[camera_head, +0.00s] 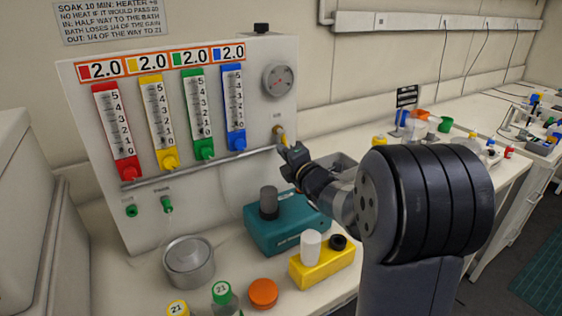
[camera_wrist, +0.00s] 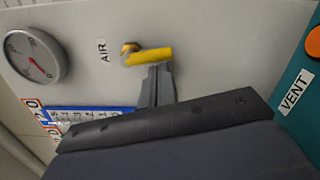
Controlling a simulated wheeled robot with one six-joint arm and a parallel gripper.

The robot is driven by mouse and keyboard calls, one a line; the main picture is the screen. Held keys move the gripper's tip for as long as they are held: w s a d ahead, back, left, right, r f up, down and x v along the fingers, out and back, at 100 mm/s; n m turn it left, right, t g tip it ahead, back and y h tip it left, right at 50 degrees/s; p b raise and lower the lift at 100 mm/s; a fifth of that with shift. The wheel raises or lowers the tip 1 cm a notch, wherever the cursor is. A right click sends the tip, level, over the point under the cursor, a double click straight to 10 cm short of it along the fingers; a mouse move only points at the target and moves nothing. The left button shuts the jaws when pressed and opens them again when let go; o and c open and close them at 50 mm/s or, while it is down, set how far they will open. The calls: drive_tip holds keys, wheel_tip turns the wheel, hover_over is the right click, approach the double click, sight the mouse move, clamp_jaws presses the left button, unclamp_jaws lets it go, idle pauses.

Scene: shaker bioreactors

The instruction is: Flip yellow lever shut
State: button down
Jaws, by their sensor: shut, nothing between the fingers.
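The yellow lever (camera_wrist: 148,56) sits on a brass fitting beside the AIR label (camera_wrist: 104,51) on the panel. In the head view the lever (camera_head: 282,137) is at the panel's right side, below the round gauge. My gripper (camera_wrist: 158,76) is shut and empty. Its fingertips are right at the lever's edge in the wrist view; I cannot tell whether they touch it. In the head view my gripper (camera_head: 287,152) is just below the lever and partly hides its lower end.
The panel (camera_head: 210,180) carries several coloured flow tubes, a gauge (camera_head: 279,80) and a horizontal rail (camera_head: 200,167). Below stand a teal device (camera_head: 285,222), a yellow block (camera_head: 322,266), a metal pot (camera_head: 189,261) and an orange lid (camera_head: 263,292). A VENT label (camera_wrist: 293,91) shows at right.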

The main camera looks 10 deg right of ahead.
drive_tip(key=d+n+b, duration=0.1)
drive_tip(key=n+b, duration=0.3)
drive_tip(key=b, duration=0.1)
drive_tip(key=w+d+n+b, duration=0.1)
drive_tip(key=n+b, duration=0.4)
drive_tip(key=d+r+n+y+b, duration=0.1)
drive_tip(key=d+n+b, duration=0.1)
drive_tip(key=n+b, duration=0.2)
drive_tip(key=shift+w+b, duration=0.15)
drive_tip(key=shift+b, duration=0.55)
drive_tip(key=shift+f, duration=0.1)
drive_tip(key=s+d+f+b, duration=0.2)
drive_tip(key=s+f+b, duration=0.2)
drive_tip(key=s, duration=0.6)
drive_tip(key=shift+s, duration=0.3)
drive_tip(key=shift+d, duration=0.1)
